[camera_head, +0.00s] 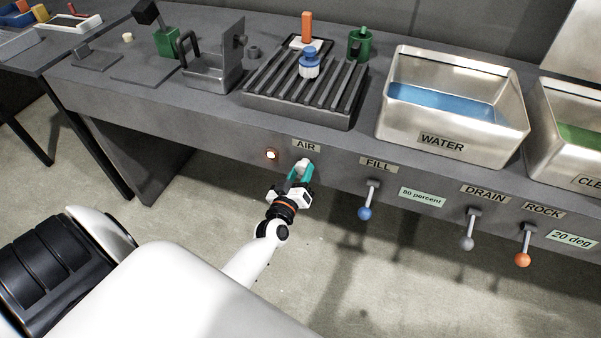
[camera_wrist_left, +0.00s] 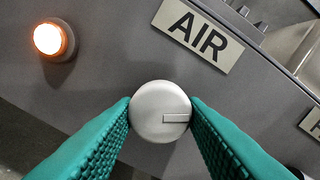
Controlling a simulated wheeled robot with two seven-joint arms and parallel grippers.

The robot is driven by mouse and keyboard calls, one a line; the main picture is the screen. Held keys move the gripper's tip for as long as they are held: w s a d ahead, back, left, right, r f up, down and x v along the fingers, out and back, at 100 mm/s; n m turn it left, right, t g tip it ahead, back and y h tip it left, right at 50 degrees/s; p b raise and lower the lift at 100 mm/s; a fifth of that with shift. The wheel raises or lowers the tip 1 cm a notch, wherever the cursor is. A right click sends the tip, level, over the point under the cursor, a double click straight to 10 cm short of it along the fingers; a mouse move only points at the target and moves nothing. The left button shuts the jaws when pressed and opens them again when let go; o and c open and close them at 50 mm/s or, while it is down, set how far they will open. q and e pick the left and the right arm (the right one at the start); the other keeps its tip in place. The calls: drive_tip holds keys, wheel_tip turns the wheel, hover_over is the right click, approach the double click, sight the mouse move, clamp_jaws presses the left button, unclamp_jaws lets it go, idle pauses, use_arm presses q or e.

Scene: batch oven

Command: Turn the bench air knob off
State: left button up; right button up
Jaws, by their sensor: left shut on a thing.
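The air knob (camera_wrist_left: 158,108) is a round pale grey dial on the bench's front panel, below the AIR label (camera_wrist_left: 198,36). A short marker bar on its face points right in the left wrist view. My left gripper (camera_wrist_left: 160,112) has its teal fingers shut on the knob, one on each side. In the head view the left gripper (camera_head: 299,172) reaches the panel under the AIR label, and the fingers mostly hide the knob. An indicator lamp (camera_wrist_left: 51,39) left of the label is lit orange-white; it also shows in the head view (camera_head: 271,155). My right gripper is not in view.
Right of the knob, the FILL lever (camera_head: 367,206), DRAIN lever (camera_head: 468,235) and ROCK lever (camera_head: 524,250) stick out from the panel. Above are a slatted rack (camera_head: 300,111) with a blue-and-white item (camera_head: 309,64) and a metal WATER basin (camera_head: 397,128). The floor below is clear.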

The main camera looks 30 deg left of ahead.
use_arm(q)
drive_tip(key=n, duration=0.5)
drive_tip(key=shift+n+b, duration=0.3)
drive_tip(key=shift+n, duration=0.1)
drive_tip(key=n, duration=0.3)
drive_tip(key=shift+b, duration=0.35)
drive_tip(key=shift+n, duration=1.4)
drive_tip(key=shift+n+b, duration=0.3)
drive_tip(key=o, duration=1)
drive_tip(key=shift+c, duration=0.2)
drive_tip(key=shift+r, duration=0.1)
drive_tip(key=shift+s, duration=0.15)
drive_tip(key=b+v, duration=0.1)
drive_tip(key=v, duration=1.1)
drive_tip(key=shift+b, duration=0.3)
